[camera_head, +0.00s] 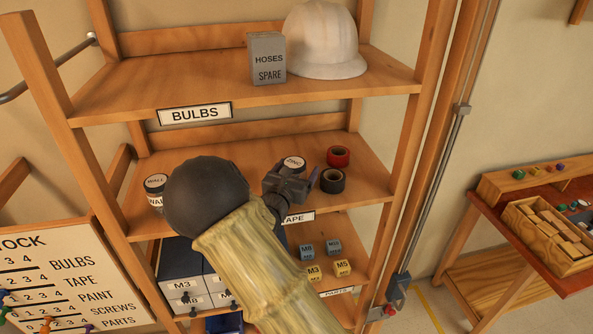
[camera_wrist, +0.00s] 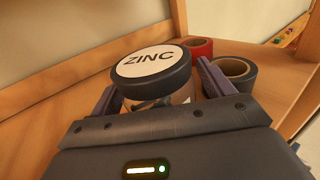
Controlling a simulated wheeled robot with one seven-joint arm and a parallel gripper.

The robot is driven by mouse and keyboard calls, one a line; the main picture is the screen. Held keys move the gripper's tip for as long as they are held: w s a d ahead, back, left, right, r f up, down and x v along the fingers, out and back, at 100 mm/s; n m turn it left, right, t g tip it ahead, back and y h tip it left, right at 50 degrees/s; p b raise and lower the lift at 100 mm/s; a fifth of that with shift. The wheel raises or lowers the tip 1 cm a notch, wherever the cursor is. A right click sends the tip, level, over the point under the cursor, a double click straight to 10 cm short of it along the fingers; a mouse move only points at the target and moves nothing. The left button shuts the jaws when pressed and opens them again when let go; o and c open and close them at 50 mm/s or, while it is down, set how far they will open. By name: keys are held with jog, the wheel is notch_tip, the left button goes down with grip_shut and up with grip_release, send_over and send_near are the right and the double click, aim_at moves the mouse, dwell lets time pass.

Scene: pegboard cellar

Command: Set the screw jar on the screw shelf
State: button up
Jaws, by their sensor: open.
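A jar with a black lid and a white top marked ZINC (camera_head: 293,163) stands on the middle shelf, labelled TAPE. In the wrist view the jar (camera_wrist: 152,72) has a clear body with dark bits inside, and stands upright. My gripper (camera_head: 291,184) is open, with one finger on each side of the jar (camera_wrist: 158,90); I cannot tell whether either finger touches it. A second black-lidded jar marked WALL (camera_head: 156,184) stands at the left of the same shelf. No label reading screws shows on the shelves; my arm hides part of the rack.
Red tape (camera_head: 338,156) and black tape (camera_head: 332,181) lie close to the right of the jar. Small marked boxes (camera_head: 313,272) and drawers (camera_head: 183,285) are below. The upper shelf (camera_head: 200,93), labelled BULBS, holds a grey box (camera_head: 267,60) and white helmet (camera_head: 325,40). A stock board (camera_head: 75,275) stands left.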

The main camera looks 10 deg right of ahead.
jog(key=shift+r, duration=0.15)
jog(key=shift+s+a, duration=0.2)
jog(key=b+v, duration=0.4)
jog(key=v, duration=0.6)
jog(key=shift+s+a+b, duration=0.15)
jog(key=shift+s+b, duration=0.05)
jog(key=shift+b, duration=0.15)
jog(key=shift+s+a, duration=0.25)
jog(key=shift+s, duration=0.15)
